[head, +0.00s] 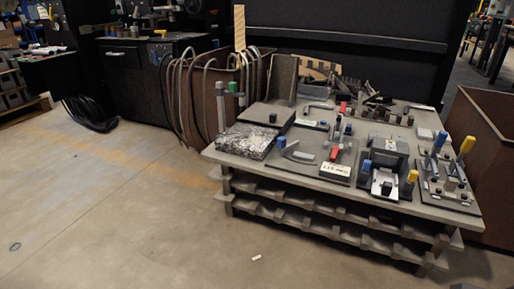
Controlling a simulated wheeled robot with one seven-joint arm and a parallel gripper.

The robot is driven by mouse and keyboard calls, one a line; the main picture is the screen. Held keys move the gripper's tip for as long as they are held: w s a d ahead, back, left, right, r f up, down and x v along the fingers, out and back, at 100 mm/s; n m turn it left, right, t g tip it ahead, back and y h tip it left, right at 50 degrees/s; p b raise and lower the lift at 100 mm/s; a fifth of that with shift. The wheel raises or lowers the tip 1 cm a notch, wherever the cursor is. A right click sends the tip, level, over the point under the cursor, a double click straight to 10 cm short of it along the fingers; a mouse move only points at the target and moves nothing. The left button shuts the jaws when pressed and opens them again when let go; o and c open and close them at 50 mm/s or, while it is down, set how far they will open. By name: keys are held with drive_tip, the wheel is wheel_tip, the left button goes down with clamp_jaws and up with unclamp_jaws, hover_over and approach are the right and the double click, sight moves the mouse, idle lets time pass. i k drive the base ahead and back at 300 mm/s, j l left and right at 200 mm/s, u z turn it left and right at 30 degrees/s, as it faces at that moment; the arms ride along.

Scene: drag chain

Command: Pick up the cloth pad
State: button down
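A mottled grey-and-white block with a crumpled, cloth-like surface (245,141) lies at the near left corner of a low grey pallet table (385,207). It looks like the cloth pad, but at this size I cannot be sure. Its top and front side are visible, and nothing lies on it. A small white piece (256,257) lies on the floor in front of the table; I cannot tell what it is. My gripper is not in view.
Fixtures with blue-handled (439,142) and yellow-handled (467,146) clamps crowd the table to the right of the block. Cables (187,100) hang behind its left side. A brown bin (484,130) stands at the right. The concrete floor (110,210) at left is mostly clear.

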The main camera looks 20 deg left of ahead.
sight(348, 131)
drive_tip(key=i+j+z, duration=0.4)
drive_tip(key=i+j, duration=1)
drive_tip(key=j, duration=0.1)
